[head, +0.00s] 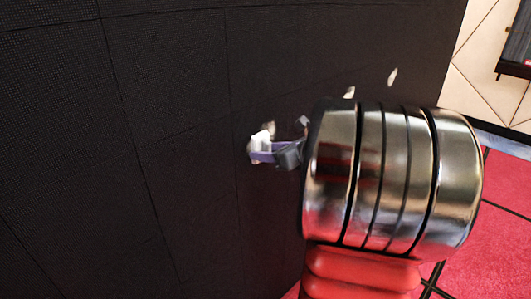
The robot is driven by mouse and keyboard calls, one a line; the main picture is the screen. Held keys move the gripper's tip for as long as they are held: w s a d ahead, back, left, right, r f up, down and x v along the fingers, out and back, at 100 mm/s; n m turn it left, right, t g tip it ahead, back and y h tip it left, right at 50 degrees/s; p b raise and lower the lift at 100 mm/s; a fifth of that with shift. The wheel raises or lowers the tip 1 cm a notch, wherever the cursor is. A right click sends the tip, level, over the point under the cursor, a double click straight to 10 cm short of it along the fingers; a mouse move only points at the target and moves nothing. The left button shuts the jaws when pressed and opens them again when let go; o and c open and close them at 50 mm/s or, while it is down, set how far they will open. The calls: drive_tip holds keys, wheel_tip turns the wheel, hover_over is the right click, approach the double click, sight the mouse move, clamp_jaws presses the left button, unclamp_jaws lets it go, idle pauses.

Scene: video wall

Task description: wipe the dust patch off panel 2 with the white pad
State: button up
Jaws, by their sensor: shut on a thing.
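The white pad (261,139) is a small pale block at the middle of the head view, close to the dark wall. My gripper (264,152) is shut on the pad, with a purple part showing just below it. I cannot tell whether the pad touches the wall. Small pale spots show on the wall, one above my arm (349,92) and one farther right (392,76). Other pale bits lie close to the pad, partly hidden by it and by my gripper. No panel numbers are readable, so I cannot tell which panel is panel 2.
The black video wall (170,90), with thin seams between its panels, fills the left and middle. My shiny arm link hides its lower right part. A red floor (501,190) with dark lines lies at right, below a cream wall (488,75) and a dark framed screen (518,45).

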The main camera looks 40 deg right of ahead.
sight(275, 141)
drive_tip(key=shift+w+d, duration=0.2)
drive_tip(key=shift+d, duration=1.8)
drive_tip(key=shift+d+r, duration=0.1)
drive_tip(key=shift+d, duration=1.9)
drive_tip(key=shift+w, duration=0.1)
drive_tip(key=shift+a, duration=0.15)
